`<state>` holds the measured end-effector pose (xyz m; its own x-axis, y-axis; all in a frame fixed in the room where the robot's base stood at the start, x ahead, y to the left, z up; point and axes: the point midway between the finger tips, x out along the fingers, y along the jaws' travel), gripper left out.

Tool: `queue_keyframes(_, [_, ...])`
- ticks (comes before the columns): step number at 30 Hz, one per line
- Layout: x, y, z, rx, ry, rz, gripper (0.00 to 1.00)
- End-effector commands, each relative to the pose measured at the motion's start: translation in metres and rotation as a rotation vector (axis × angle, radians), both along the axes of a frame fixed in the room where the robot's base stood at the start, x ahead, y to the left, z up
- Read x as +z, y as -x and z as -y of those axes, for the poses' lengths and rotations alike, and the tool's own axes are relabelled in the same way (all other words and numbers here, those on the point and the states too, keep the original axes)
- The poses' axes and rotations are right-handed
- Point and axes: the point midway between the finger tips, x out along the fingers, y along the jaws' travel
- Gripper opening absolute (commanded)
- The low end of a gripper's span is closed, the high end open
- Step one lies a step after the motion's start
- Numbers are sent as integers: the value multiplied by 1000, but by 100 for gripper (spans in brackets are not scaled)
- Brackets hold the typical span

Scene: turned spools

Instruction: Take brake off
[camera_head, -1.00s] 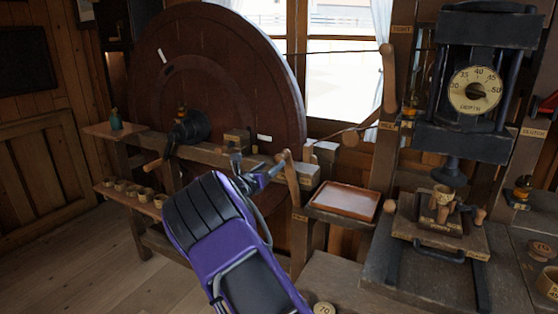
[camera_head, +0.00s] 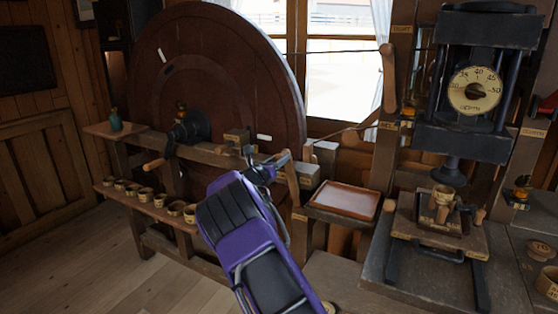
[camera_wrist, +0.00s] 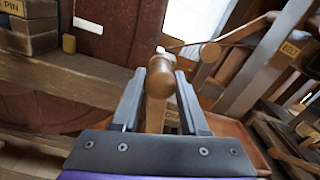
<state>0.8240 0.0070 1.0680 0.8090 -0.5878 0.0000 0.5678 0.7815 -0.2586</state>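A wooden lever (camera_head: 292,185) with a rounded top stands at the right end of the bench, in front of the big wheel's right edge; I take it for the brake. A small tag below it is too small to read. My gripper (camera_head: 270,165) is at the lever's top, at the end of my purple arm. In the wrist view the lever's rounded wooden knob (camera_wrist: 160,76) lies between the two fingers of my gripper (camera_wrist: 160,88). The fingers stand apart, with narrow gaps beside the knob; I see no clear grip. The lower lever is partly hidden.
The large dark red wheel (camera_head: 238,60) stands behind the bench (camera_head: 208,152). Several small cups sit on the lower shelf (camera_head: 150,212). A reddish tray (camera_head: 345,200) is right of the lever. A press with a dial (camera_head: 474,90) and a belt post (camera_head: 388,80) stand farther right.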

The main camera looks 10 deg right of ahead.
Motion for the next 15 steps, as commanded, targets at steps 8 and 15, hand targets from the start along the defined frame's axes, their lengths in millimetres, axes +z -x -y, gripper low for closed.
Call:
queue_keyframes(8, [0,0,0,0,0,0,0])
queue_keyframes(15, [0,0,0,0,0,0,0])
